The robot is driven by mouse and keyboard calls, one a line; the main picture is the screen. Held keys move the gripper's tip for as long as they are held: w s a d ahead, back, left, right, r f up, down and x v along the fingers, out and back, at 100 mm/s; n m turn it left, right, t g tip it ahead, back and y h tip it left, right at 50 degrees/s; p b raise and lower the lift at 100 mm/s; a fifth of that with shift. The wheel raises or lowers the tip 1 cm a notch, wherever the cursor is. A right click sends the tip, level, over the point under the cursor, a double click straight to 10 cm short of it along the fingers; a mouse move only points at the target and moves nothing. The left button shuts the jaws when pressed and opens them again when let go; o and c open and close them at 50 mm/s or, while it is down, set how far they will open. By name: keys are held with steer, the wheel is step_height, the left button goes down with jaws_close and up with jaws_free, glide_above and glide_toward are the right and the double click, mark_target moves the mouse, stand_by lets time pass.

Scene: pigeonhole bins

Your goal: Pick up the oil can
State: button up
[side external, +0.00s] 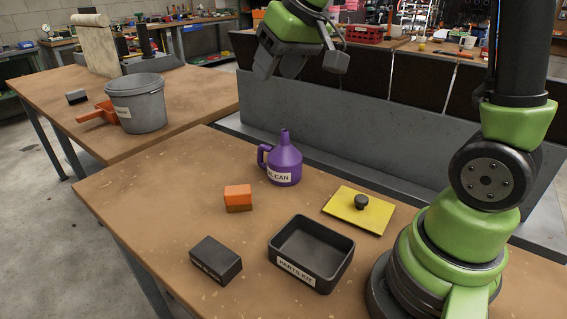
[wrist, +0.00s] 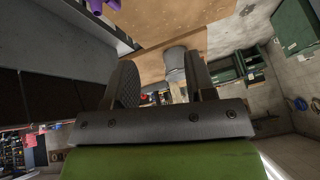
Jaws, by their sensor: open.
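The purple oil can (side external: 285,162) stands upright on the wooden table, with its handle on the left and a white label on its front. In the wrist view a bit of purple (wrist: 100,4) shows at the top edge, cut off by the frame. My gripper (side external: 278,68) is high above the table, up and a little left of the oil can, and apart from it. In the wrist view its two fingers (wrist: 161,75) stand apart with nothing held between them.
Near the can are an orange block (side external: 238,197), a dark box (side external: 216,261), a black open tray (side external: 322,236) labelled PARTS KIT, and a yellow lid (side external: 346,213) with a black knob. A grey bucket (side external: 148,108) stands on the other table. A grey wall (side external: 350,128) runs behind.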

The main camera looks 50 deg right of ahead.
steer(key=w+d+f, duration=0.7)
steer(key=f, duration=0.2)
steer(key=n+g, duration=0.1)
glide_toward(262, 145)
steer(key=shift+h, duration=0.4)
steer(key=x, duration=0.4)
steer(key=shift+a+x, duration=0.1)
steer(key=shift+x, duration=1.45)
steer(key=shift+a+x, duration=0.15)
steer(key=shift+x, duration=1.4)
jaws_close()
